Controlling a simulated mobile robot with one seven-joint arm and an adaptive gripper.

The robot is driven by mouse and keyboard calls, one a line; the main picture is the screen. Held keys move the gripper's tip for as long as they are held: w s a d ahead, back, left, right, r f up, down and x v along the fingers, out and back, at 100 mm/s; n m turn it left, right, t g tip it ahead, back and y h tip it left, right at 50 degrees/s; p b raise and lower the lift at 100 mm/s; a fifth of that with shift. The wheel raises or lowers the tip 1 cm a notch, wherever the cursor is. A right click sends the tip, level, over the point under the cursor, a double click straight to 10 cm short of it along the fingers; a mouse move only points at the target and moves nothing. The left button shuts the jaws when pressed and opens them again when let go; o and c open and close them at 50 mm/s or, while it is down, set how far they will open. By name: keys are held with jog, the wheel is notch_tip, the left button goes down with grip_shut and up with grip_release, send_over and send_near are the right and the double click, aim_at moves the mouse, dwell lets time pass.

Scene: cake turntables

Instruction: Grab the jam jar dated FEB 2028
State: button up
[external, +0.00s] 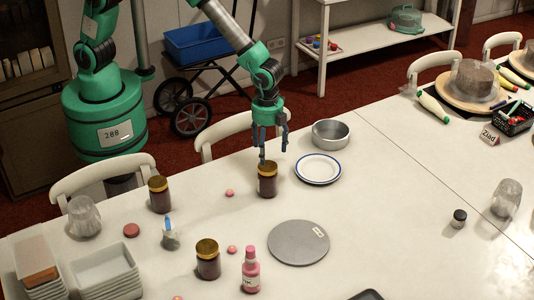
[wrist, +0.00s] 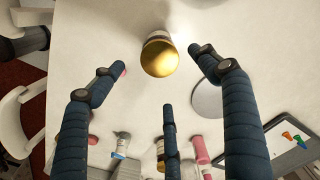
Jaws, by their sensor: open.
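A dark jam jar with a gold lid (external: 267,182) stands upright on the white table, directly below my gripper (external: 273,148). In the wrist view a gold-lidded jar (wrist: 160,58) lies between the spread fingertips, and the fingers look apart from it. My gripper is open and empty, pointing down. A second gold-lidded jar (external: 160,196) stands to the left near the table's edge. A third jar (external: 208,262) stands toward the front. The date labels are too small or turned away to read, so I cannot tell which jar says FEB 2028.
A blue-rimmed plate (external: 318,170) and a metal pan (external: 331,134) are right of the nearest jar. A grey turntable (external: 299,243) and pink bottle (external: 251,272) are in front. A small pink item (external: 229,193) lies left of it. A chair (external: 225,130) is behind.

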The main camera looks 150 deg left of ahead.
aim_at(267, 167)
jog(key=shift+f+b, duration=0.55)
jog(key=shift+f, duration=3.75)
jog(key=shift+a+f+b, duration=0.1)
jog(key=shift+f+b, duration=0.45)
jog(key=shift+f, duration=2.05)
jog(key=shift+c, duration=0.3)
jog(key=shift+r, duration=0.1)
jog(key=c, duration=1.8)
jog(key=shift+r, duration=0.15)
